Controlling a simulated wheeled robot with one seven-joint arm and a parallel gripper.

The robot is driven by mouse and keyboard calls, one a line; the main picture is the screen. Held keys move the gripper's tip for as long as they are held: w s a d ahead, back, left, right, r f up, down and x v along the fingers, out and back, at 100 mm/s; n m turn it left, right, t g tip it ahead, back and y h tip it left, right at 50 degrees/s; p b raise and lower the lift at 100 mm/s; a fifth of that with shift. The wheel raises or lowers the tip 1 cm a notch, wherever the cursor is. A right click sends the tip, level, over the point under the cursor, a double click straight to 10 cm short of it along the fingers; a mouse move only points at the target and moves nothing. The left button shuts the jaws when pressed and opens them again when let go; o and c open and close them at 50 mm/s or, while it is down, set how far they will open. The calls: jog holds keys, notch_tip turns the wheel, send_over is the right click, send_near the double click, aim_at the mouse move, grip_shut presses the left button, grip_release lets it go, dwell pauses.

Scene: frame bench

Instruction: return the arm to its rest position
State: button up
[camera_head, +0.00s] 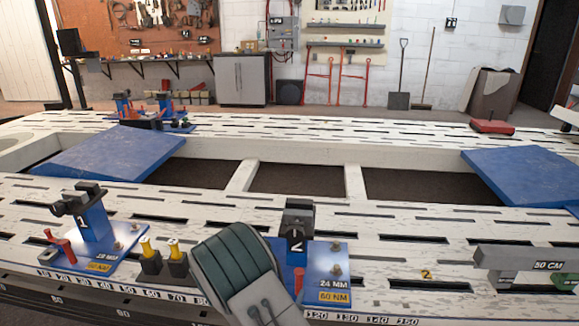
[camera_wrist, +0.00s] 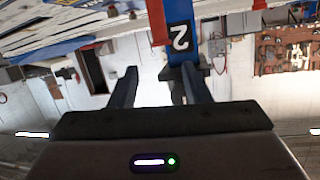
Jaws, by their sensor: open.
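My gripper (camera_wrist: 160,84) shows in the wrist view with its two dark fingers apart and nothing held between them. The blue clamp post marked 2 (camera_wrist: 181,38) is just beyond the right finger there; I cannot tell whether they touch. In the head view, part of my arm (camera_head: 235,268) is low in the middle, left of that same post (camera_head: 298,224). My fingers cannot be made out in the head view. The wrist picture is upside down.
A clamp stand marked 1 (camera_head: 94,218) and two yellow-topped pieces (camera_head: 161,250) stand left of my arm. A grey 50 CM bar (camera_head: 525,259) lies at the right. Blue ramps (camera_head: 110,152) (camera_head: 530,172) flank the frame's dark openings. The slotted deck right of post 2 is mostly clear.

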jog(key=s+d+r+n+g+y+p, duration=0.15)
jog(key=r+p, duration=0.25)
jog(key=r, duration=0.6)
jog(key=s+d+r+g+y+p, duration=0.1)
jog(key=s+r+g+y+p, duration=0.3)
jog(key=r, duration=0.6)
jog(key=s+d+r+g+y+p, duration=0.1)
jog(key=s+d+r+g+p, duration=0.1)
jog(key=r+p, duration=0.5)
jog(key=s+d+r+n+g+h+p, duration=0.1)
jog(key=s+d+r+g+p, duration=0.1)
jog(key=s+d+r, duration=0.3)
jog(key=s+d+r+n+g+h+p, duration=0.1)
jog(key=s+d+r+p, duration=0.3)
jog(key=s+r, duration=1)
jog(key=shift+s+d+n+g+p, duration=0.15)
jog(key=shift+d+n+g+p, duration=0.3)
jog(key=shift+d, duration=0.3)
